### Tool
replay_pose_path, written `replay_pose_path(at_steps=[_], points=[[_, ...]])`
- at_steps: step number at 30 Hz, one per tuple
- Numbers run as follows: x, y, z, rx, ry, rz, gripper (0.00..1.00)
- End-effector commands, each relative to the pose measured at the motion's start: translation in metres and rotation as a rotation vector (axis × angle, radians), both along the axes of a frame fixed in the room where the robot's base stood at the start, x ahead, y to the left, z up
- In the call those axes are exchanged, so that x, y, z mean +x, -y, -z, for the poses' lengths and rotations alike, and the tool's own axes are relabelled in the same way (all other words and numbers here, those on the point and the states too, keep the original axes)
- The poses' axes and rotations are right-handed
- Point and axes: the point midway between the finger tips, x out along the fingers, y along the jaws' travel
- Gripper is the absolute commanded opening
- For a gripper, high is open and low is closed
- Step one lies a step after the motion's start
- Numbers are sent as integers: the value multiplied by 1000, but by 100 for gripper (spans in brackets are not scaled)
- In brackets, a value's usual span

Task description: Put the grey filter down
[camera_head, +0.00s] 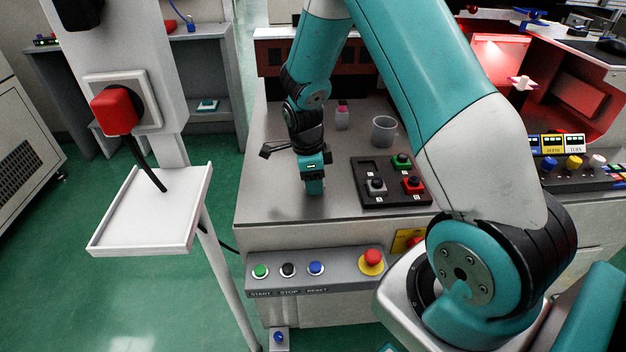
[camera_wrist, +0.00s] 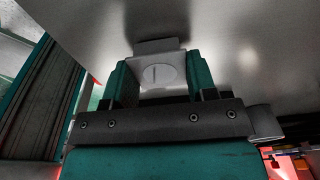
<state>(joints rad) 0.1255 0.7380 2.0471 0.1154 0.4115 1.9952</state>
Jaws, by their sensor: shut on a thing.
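My gripper (camera_head: 314,184) points down over the grey worktop, left of the black tray. In the wrist view, its two teal fingers (camera_wrist: 162,76) are closed on the sides of a light grey block, the grey filter (camera_wrist: 158,75), with a round slotted face. In the head view the fingers hide this block. I cannot tell whether its underside touches the worktop. The black tray (camera_head: 394,203) holds a green-topped block (camera_head: 401,160), a red-topped block (camera_head: 413,184) and a grey-topped block (camera_head: 376,187). Its back left slot (camera_head: 369,169) looks empty.
A clear cup (camera_head: 383,131) and a small pink-and-white bottle (camera_head: 342,116) stand behind. The worktop (camera_head: 265,195) is bare left of my gripper. A button panel (camera_head: 325,273) runs along the front. A white stand with a shelf (camera_head: 185,190) is at the left.

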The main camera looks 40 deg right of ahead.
Motion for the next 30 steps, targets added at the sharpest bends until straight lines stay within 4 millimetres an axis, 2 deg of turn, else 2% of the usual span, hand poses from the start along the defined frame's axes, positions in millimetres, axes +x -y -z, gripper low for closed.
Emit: replay_pose_path(at_steps=[10, 11, 14, 23, 26, 30], points=[[0, 0, 5, 0, 1, 1, 30], [0, 0, 6, 0, 1, 1, 54], [0, 0, 5, 0, 1, 1, 77], [0, 0, 2, 0, 2, 1, 77], [1, 0, -6, 0, 4, 1, 77], [4, -3, -32, -1, 8, -1, 77]])
